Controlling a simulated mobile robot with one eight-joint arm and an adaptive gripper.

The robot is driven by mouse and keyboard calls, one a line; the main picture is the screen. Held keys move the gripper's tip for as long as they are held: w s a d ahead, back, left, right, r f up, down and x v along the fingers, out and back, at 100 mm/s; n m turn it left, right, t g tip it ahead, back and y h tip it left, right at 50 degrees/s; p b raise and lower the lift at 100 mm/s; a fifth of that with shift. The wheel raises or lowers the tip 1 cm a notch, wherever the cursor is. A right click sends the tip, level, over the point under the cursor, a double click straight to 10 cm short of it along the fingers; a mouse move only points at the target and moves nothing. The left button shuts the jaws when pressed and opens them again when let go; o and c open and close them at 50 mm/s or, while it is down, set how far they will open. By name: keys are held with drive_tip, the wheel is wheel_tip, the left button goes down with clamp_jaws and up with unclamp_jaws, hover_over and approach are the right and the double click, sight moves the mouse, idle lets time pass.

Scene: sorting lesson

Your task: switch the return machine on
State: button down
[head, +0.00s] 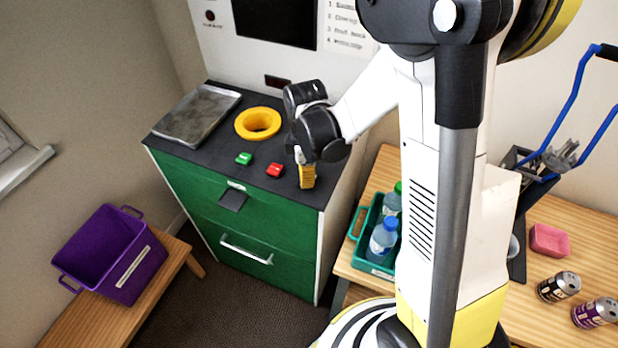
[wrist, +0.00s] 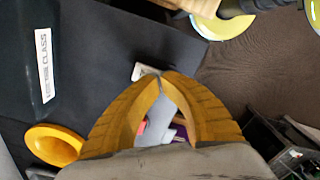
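The return machine (head: 190,195) has a green front and a black top in the head view. On its top are a green button (head: 244,158), a red button (head: 275,170) and a yellow ring (head: 257,123). The ring also seems to show at the lower left of the wrist view (wrist: 55,145). The dark screen (head: 275,22) is on the wall panel behind. My gripper (head: 307,178) is over the right side of the top, to the right of the red button. Its yellow fingers (wrist: 161,76) meet at the tips, with nothing clearly held. Neither button is clear in the wrist view.
A grey metal tray (head: 199,114) lies on the top's left. A purple crate (head: 110,255) stands on a bench at left. At right, a green crate (head: 362,262) with bottles, a pink tub (head: 549,240) and cans (head: 558,287) are on a wooden table.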

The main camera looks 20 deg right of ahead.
drive_tip(key=shift+f, duration=0.3)
drive_tip(key=shift+r, duration=0.15)
drive_tip(key=shift+r+p, duration=2.15)
drive_tip(key=shift+r, duration=1.25)
